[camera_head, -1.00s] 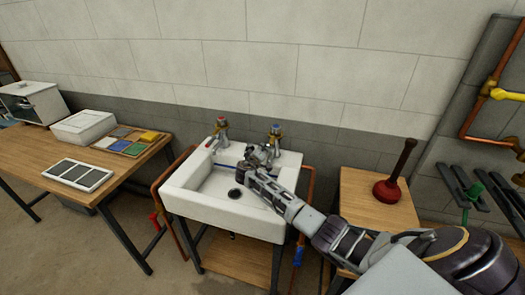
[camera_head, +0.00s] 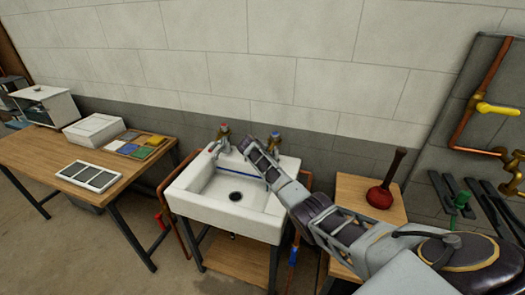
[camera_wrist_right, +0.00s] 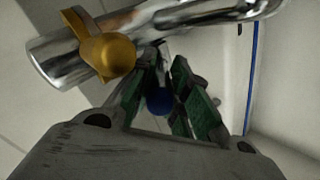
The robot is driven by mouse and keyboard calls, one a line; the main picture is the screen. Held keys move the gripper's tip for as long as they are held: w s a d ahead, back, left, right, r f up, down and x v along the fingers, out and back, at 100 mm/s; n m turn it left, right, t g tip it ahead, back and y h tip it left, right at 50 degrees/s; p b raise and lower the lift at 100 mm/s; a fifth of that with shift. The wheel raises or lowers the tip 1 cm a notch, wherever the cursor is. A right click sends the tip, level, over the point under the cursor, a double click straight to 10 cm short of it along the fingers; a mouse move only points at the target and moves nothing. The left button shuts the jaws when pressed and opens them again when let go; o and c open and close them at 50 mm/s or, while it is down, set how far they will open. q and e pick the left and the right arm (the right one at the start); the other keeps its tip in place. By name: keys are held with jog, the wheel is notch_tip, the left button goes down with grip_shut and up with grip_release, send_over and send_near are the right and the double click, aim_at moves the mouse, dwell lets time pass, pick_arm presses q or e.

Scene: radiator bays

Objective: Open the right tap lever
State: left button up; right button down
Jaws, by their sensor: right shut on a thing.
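The white sink (camera_head: 185,200) stands against the wall with two taps at its back edge. The left tap (camera_head: 222,138) has a red mark. The right tap (camera_head: 274,142) has a blue mark and stands just right of my right gripper (camera_head: 248,148). In the right wrist view, the tap's chrome body (camera_wrist_right: 190,18) with a brass-coloured part (camera_wrist_right: 105,48) crosses the top. My right gripper (camera_wrist_right: 160,95) has green pads on either side of the tap lever's blue end (camera_wrist_right: 158,102) and is shut on it. Part of the lever is hidden by the fingers. My left gripper is out of view.
A wooden table (camera_head: 40,150) with a white box (camera_head: 95,130) and coloured tiles stands at the left. A wooden stand (camera_head: 350,195) with a red plunger (camera_head: 380,195) is right of the sink. Copper pipes (camera_head: 475,100) run up the right wall.

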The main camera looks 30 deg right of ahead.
jog(key=shift+w+d+r+g+y+p, duration=0.1)
jog(key=shift+d+r+g+y+p, duration=0.05)
jog(key=shift+g+y+p, duration=0.25)
dwell(0.4)
jog(key=c, duration=1.3)
grip_release()
jog(key=shift+r, duration=0.15)
jog(key=shift+s+a+r, duration=0.25)
jog(key=shift+r, duration=0.2)
jog(key=v, duration=1)
jog(key=shift+s+a+r, duration=0.15)
jog(key=shift+a+r, duration=0.05)
jog(key=shift+a, duration=0.05)
jog(key=shift+a+f, duration=0.1)
